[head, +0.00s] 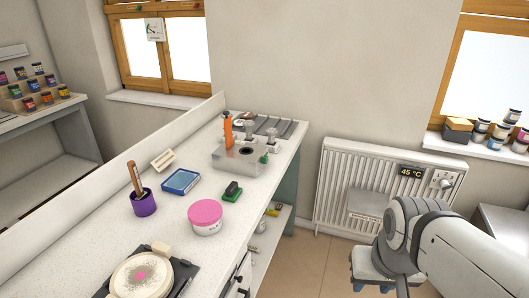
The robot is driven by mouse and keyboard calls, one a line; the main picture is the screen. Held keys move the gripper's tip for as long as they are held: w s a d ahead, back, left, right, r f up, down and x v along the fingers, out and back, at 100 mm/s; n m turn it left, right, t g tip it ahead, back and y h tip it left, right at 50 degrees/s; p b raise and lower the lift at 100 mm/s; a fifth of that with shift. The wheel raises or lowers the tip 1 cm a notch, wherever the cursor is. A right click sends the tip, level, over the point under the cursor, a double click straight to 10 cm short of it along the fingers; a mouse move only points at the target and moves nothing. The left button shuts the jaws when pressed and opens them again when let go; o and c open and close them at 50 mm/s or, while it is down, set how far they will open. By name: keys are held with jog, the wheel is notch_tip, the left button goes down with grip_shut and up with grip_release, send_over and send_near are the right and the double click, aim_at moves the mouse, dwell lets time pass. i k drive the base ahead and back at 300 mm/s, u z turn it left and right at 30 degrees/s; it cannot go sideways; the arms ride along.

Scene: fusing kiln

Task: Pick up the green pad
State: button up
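The green pad (231,197) lies flat on the white speckled worktop (185,224), near its right edge. A dark block covers much of its top; I cannot tell whether it is a separate thing. The pad sits just behind a pink-lidded tub (205,214) and to the right of a blue-rimmed tray (180,182). My arm shows at the lower right, well away from the worktop.
A purple cup (144,205) with tools is at the left. A round disc on a dark base (142,277) is in front. A radiator (350,190) stands behind my arm.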

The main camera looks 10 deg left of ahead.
aim_at(233, 191)
jog(key=u, duration=0.05)
jog(key=i, duration=1.1)
jog(key=u, duration=0.5)
